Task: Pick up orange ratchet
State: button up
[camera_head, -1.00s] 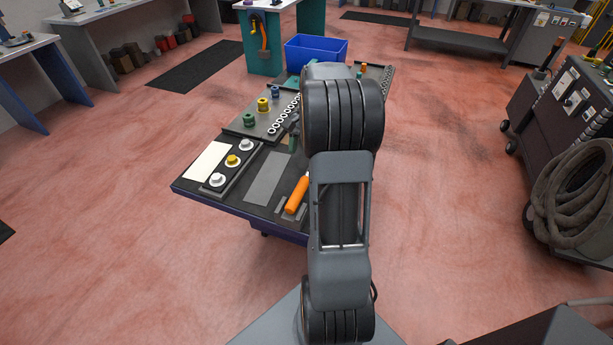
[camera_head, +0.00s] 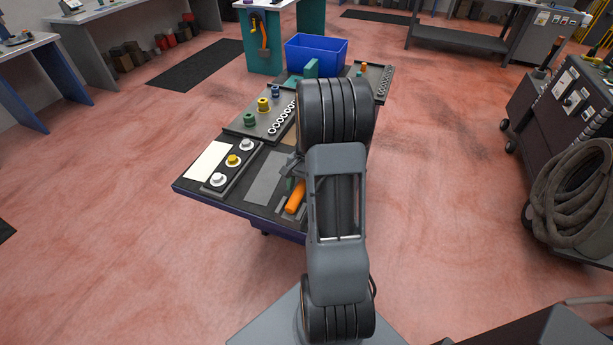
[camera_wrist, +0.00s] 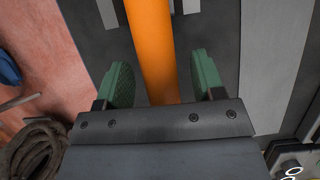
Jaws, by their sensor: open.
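The orange ratchet handle (camera_head: 296,198) lies near the front edge of the dark work table (camera_head: 200,187) in the head view; my arm hides its far part. In the wrist view the orange handle (camera_wrist: 154,50) runs between the two green finger pads of my gripper (camera_wrist: 160,80). The fingers are open, one on each side of the handle, with a gap on both sides. My gripper is partly hidden behind my arm in the head view.
A tray with white and yellow knobs (camera_head: 233,165) sits left of the ratchet. A tray of coloured fittings and rings (camera_head: 262,122) and a blue bin (camera_head: 317,52) are farther back. A dark cart with a coiled hose (camera_head: 570,195) stands at the right.

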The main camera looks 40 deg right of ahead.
jog(key=shift+a+f, duration=0.1)
jog(key=shift+f, duration=0.15)
grip_shut()
dwell(0.5)
